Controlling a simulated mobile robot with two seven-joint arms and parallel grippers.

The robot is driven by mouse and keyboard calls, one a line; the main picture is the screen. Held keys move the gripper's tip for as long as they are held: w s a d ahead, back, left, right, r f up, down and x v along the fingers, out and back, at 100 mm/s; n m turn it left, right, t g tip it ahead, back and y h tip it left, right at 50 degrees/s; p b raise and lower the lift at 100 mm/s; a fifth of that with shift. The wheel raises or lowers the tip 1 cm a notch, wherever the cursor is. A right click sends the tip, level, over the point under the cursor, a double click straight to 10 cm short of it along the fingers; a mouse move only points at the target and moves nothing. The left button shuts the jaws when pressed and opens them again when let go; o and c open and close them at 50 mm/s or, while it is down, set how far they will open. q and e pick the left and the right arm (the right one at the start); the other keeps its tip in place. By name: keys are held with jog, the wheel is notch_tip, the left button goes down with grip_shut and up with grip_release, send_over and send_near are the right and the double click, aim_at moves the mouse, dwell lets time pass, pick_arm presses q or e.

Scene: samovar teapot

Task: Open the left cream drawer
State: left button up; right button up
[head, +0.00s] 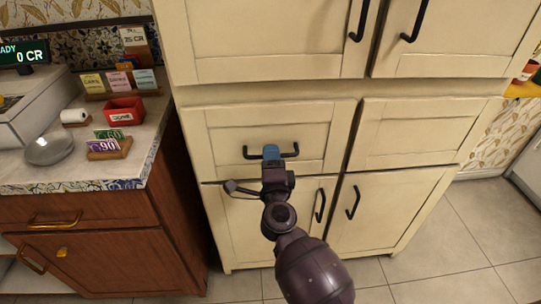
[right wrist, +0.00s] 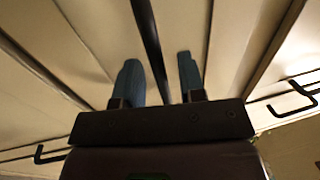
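The left cream drawer (head: 225,120) is in the middle of the cream cabinet in the head view. Its front looks flush with the cabinet. It has a dark horizontal bar handle (head: 291,152). My right gripper (head: 271,153) is at the middle of this handle. In the right wrist view the two blue fingers (right wrist: 160,80) are apart, and the dark handle bar (right wrist: 147,35) runs between them, with a gap clearly visible on the right finger's side. Whether the left finger touches the bar, I cannot tell. My left gripper is not in view.
Cream doors with dark handles (head: 353,202) lie below and above the drawer. A second cream drawer (head: 412,130) is to the right. A wooden counter (head: 90,215) stands at left, with a red box (head: 124,111) and small signs on top. The tiled floor (head: 470,240) is clear at right.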

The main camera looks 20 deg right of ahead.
jog(key=shift+w+d+r, duration=0.1)
jog(key=shift+w, duration=0.25)
grip_shut()
